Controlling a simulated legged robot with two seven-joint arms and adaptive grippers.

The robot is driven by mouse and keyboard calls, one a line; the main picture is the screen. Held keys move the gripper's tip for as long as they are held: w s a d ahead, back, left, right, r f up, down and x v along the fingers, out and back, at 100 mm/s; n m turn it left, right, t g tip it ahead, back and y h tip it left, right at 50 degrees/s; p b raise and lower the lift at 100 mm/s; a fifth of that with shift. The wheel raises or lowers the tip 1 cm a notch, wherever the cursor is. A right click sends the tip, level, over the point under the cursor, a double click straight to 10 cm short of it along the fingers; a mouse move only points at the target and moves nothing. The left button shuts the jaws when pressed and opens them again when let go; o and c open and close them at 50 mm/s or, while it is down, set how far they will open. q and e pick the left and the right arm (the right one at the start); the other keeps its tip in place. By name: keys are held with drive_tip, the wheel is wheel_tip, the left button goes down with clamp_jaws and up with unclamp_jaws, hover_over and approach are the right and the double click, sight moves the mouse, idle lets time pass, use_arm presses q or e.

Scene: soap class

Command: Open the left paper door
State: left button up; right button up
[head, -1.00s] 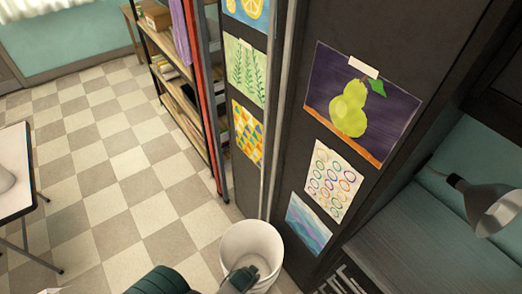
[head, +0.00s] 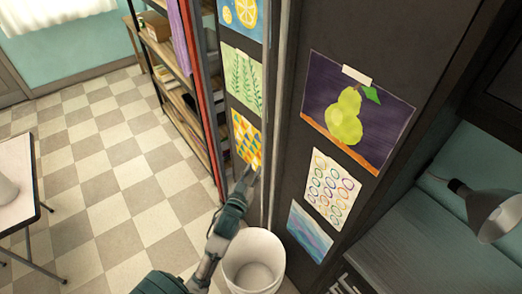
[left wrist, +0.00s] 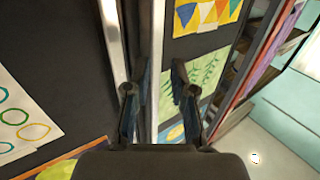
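The left paper door (head: 235,38) is a tall dark panel with lemon, green-leaf and coloured-triangle papers taped on it. A long light metal strip (head: 268,110) runs down its right side. My left gripper (head: 247,177) is raised in front of the door's lower part, beside the strip and near the triangle paper. In the left wrist view my left gripper (left wrist: 160,90) shows two fingers apart, with a pale vertical strip (left wrist: 151,75) seen between them. I cannot tell whether a finger touches it. My right gripper is not in view.
The right dark door (head: 290,150) carries pear, circle and blue papers. A white bin (head: 238,272) stands on the floor below my left arm. A shelf (head: 175,85) stands behind at left, a table (head: 18,205) at far left. A lamp (head: 485,208) is at right. Checkered floor is open.

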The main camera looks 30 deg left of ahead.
sight(263, 153)
use_arm(q)
drive_tip(key=w, duration=0.7)
drive_tip(key=shift+w+r+p, duration=0.25)
drive_tip(key=shift+p, duration=0.1)
drive_tip(key=shift+w+a+r, duration=0.1)
drive_tip(key=shift+w+a, duration=0.45)
drive_tip(key=shift+a, duration=0.1)
drive_tip(key=shift+w+a+f, duration=0.4)
drive_tip(key=shift+w+f, duration=0.05)
drive_tip(key=shift+w, duration=0.3)
drive_tip(key=shift+o, duration=0.5)
drive_tip(key=shift+d, duration=0.2)
drive_tip(key=shift+s+d+r, duration=0.1)
drive_tip(key=shift+d, duration=0.05)
drive_tip(key=c, duration=0.4)
clamp_jaws()
drive_tip(key=shift+s+a, duration=0.1)
drive_tip(key=shift+a, duration=0.1)
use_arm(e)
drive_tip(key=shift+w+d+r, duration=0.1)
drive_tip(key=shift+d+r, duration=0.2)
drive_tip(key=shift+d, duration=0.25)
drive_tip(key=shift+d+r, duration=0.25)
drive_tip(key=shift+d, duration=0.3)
